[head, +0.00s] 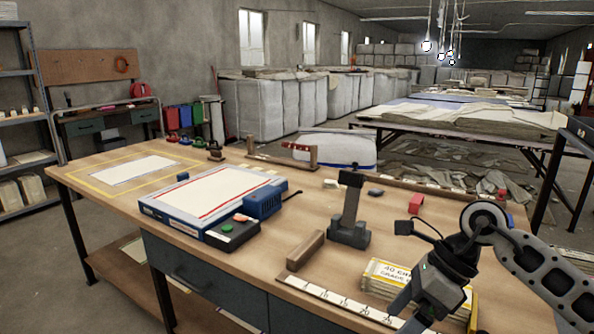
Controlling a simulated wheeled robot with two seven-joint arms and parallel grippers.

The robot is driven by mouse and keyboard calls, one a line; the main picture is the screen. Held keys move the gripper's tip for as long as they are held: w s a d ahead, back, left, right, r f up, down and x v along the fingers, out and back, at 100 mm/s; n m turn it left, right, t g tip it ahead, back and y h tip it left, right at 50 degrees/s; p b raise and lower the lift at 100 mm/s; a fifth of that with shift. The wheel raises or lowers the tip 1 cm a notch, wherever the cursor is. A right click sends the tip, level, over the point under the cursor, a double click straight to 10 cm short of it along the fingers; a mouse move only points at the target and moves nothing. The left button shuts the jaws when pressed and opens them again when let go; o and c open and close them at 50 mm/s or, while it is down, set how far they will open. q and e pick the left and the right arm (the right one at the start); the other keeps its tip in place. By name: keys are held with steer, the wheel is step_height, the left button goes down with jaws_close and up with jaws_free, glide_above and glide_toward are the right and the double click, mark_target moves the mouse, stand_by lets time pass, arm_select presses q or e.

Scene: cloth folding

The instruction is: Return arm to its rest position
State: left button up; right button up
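My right arm comes in from the right edge. Its gripper (418,318) is low at the bottom right, above the front edge of the wooden table (330,215). The fingers are partly cut off and too small to tell open from shut. No cloth is seen in the gripper. My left arm and gripper are not in view. A white sheet (132,170) lies flat inside a yellow outline at the table's left end. A blue box-like device (190,215) with a white top and a red line stands near the middle.
Beside my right gripper lie a stack of yellow-edged packets (388,272) and a ruler strip (335,299). A control box (232,232) has coloured buttons.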

steer(key=s+a+r+m+y, duration=0.1)
steer(key=s+a+m+y, duration=0.2)
steer(key=a+y, duration=0.3)
steer(key=s+a+r+m+y, duration=0.1)
steer(key=s+a+m+y, duration=0.2)
steer(key=a, duration=0.4)
steer(key=d+f+m+t+h, duration=0.35)
steer(key=m+t, duration=0.25)
steer(key=m, duration=0.5)
steer(key=w+d+f+m+t+h, duration=0.15)
steer(key=f+m+t+h, duration=0.35)
steer(key=m, duration=0.6)
steer(key=d+f+m+t+h, duration=0.1)
steer(key=d+f+m+t, duration=0.25)
steer(key=m+t, duration=0.55)
steer(key=s+d+f+m+g+h, duration=0.3)
steer(key=s+f+m+g, duration=0.5)
steer(key=s+f+m, duration=0.1)
step_height(320, 180, down, 2)
steer(key=shift+s+f, duration=0.15)
steer(key=shift+s, duration=0.75)
